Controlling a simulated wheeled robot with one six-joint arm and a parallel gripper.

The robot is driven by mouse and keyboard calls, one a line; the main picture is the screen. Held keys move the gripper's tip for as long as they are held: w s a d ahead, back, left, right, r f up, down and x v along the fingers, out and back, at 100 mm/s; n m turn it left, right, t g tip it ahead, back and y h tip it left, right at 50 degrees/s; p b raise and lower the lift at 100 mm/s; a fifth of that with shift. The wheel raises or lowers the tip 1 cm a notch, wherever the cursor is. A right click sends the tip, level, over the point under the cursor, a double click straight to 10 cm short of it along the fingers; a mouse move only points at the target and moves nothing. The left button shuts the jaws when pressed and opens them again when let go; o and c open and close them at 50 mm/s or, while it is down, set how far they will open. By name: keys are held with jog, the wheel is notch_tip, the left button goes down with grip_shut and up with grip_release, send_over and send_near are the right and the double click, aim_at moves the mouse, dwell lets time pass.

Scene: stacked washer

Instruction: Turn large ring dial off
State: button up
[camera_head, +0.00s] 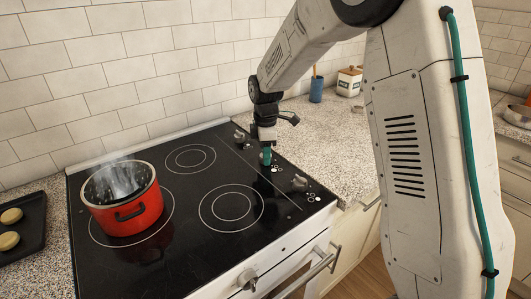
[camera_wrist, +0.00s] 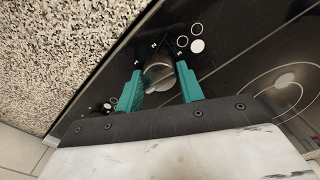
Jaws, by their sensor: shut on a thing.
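My gripper (camera_head: 266,157) reaches straight down over the control strip at the right side of the black cooktop (camera_head: 185,245). In the wrist view its teal fingers (camera_wrist: 161,84) stand on either side of a round grey dial (camera_wrist: 159,76), shut on it. In the head view the gripper mostly hides this dial. Several circle marks, one filled white, lie beside the dial. Another dial (camera_head: 239,135) sits toward the back of the strip, and one (camera_head: 299,182) toward the front. The right-hand large ring (camera_head: 231,228) is bare.
A red pot (camera_head: 127,215) stands steaming on the left ring. A dark tray with round biscuits (camera_head: 22,222) is at the far left. A blue cup (camera_head: 316,92) and a white jar (camera_head: 349,81) stand on the counter behind. An oven handle (camera_head: 302,275) sticks out in front.

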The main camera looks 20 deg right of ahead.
jog(key=shift+n, duration=0.8)
jog(key=o, duration=1)
jog(key=shift+d, duration=0.1)
notch_tip(320, 180, up, 8)
jog(key=shift+f, duration=0.1)
